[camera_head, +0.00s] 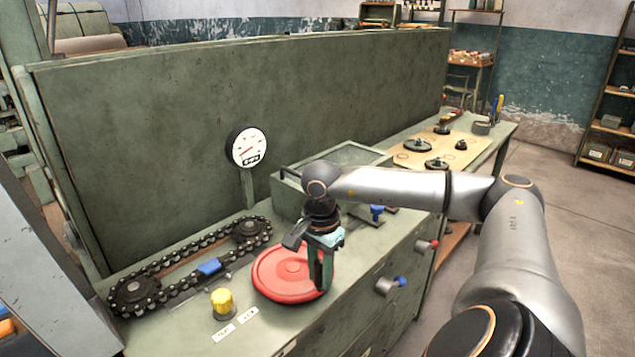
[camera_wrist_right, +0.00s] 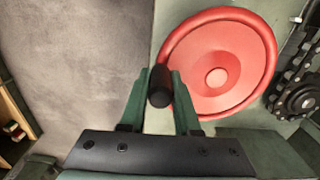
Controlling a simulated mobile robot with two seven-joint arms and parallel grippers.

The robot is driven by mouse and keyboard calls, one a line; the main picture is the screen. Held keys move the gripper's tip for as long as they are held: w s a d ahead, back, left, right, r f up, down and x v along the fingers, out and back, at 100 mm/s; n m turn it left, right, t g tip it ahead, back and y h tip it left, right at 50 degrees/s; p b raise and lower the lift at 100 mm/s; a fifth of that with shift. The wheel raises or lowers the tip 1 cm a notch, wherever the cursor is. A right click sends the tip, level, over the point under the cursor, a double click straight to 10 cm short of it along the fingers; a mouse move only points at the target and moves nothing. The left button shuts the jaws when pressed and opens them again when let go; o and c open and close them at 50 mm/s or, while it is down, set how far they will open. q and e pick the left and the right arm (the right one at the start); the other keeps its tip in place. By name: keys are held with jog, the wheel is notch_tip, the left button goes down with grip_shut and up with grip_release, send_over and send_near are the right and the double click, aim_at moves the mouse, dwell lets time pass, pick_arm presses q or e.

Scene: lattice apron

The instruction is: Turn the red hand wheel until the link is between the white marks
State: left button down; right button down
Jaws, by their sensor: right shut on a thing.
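The red hand wheel (camera_head: 283,276) lies flat on the green bench, and it also shows in the right wrist view (camera_wrist_right: 218,60). My right gripper (camera_head: 320,278) is over the wheel's right side. In the right wrist view its fingers (camera_wrist_right: 160,82) are closed around the wheel's black handle (camera_wrist_right: 160,90) at the rim. A dark chain (camera_head: 178,262) runs around two sprockets left of the wheel. One blue link (camera_head: 208,267) sits on the chain's near run, about midway. The white marks are too small to make out for certain beside the chain. My left gripper is not in view.
A round gauge (camera_head: 246,147) stands behind. A green tray (camera_head: 345,155) and a tall green panel (camera_head: 240,100) bound the back. Red and blue knobs stick out from the bench front.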

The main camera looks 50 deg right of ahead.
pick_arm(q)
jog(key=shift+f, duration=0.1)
pick_arm(e)
jog(key=shift+d, duration=0.3)
jog(key=c, duration=0.6)
grip_release()
jog(key=shift+r, duration=0.1)
notch_tip(320, 180, up, 11)
jog(key=shift+a+r+p, duration=0.1)
jog(key=shift+r+p, duration=0.1)
jog(key=shift+p, duration=0.8)
jog(key=shift+r, duration=0.5)
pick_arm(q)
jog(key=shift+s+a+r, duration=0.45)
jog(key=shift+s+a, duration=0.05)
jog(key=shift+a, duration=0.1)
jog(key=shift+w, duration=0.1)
pick_arm(e)
jog(key=shift+s, duration=0.1)
